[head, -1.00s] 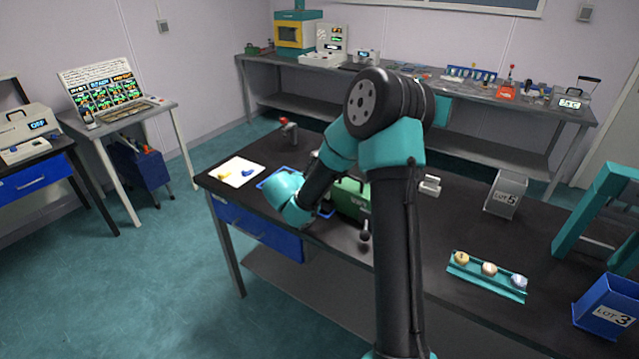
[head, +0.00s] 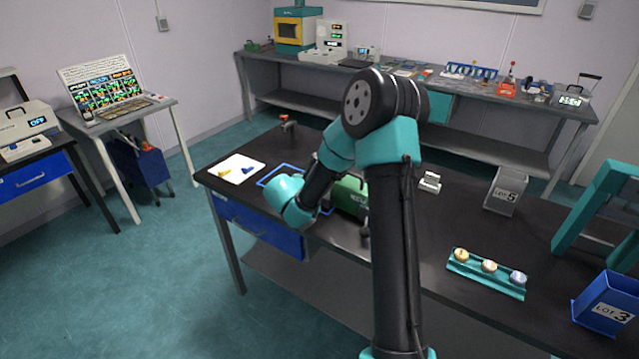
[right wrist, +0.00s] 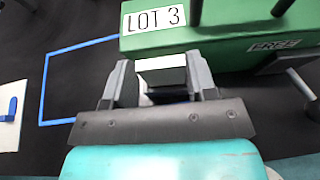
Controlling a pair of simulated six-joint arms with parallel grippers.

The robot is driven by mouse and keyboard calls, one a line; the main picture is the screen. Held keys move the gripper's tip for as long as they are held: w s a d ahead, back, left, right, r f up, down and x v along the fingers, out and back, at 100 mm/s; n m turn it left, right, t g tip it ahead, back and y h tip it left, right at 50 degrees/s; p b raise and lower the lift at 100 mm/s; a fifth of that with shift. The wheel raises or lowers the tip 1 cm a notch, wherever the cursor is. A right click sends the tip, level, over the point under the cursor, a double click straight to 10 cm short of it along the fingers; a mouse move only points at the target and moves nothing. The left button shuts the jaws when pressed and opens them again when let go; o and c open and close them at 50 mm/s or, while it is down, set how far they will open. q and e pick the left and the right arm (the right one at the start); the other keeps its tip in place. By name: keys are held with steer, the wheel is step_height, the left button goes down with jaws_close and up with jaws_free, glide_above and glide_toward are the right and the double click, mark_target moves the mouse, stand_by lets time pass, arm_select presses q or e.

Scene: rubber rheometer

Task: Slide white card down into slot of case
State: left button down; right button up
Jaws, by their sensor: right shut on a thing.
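The green case (head: 351,196) stands on the dark bench in the head view, partly behind my right arm. In the right wrist view the case (right wrist: 225,38) lies just beyond my fingertips, with a LOT 3 label and a FREE label on it. My right gripper (right wrist: 162,80) is shut on a pale block-like piece (right wrist: 161,68), seemingly the white card seen nearly end-on. The card is close to the near side of the case; I cannot tell whether it touches the slot. In the head view my arm hides the gripper. My left gripper is not in view.
A blue outline (head: 268,179) marks the bench beside the case. A white sheet (head: 236,168) with yellow and blue pieces lies left. A teal rack (head: 487,276) with several round samples, a LOT 5 bin (head: 505,192) and a blue LOT 3 bin (head: 608,306) stand right.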

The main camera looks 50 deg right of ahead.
steer(key=shift+f, duration=1.05)
steer(key=o, duration=1.1)
steer(key=shift+c, duration=0.2)
steer(key=shift+a, duration=0.1)
steer(key=v, duration=1.7)
steer(key=shift+s, duration=0.15)
steer(key=shift+a, duration=0.1)
